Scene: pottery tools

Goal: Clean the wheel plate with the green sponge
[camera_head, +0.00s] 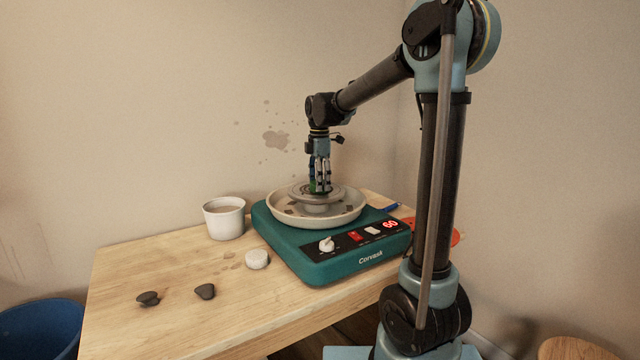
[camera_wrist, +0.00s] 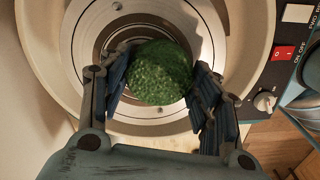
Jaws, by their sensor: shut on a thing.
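The green sponge (camera_wrist: 160,72) is a rounded, textured lump between the fingers of my gripper (camera_wrist: 158,85) in the wrist view. My gripper is shut on it. In the head view my gripper (camera_head: 319,186) points straight down over the wheel plate (camera_head: 334,196), with a bit of the sponge showing at the fingertips. The grey round wheel plate, with concentric rings (camera_wrist: 196,38), lies right below the sponge. The sponge looks at or very near the plate's surface; I cannot tell whether it touches.
The plate stands inside a cream splash basin (camera_head: 282,221) on a teal wheel base (camera_head: 330,270) showing a red "60". A white cup (camera_head: 224,218), a whitish lump (camera_head: 257,259) and dark stones (camera_head: 205,291) share the wooden table (camera_head: 150,260). A blue bucket (camera_head: 42,330) stands lower left.

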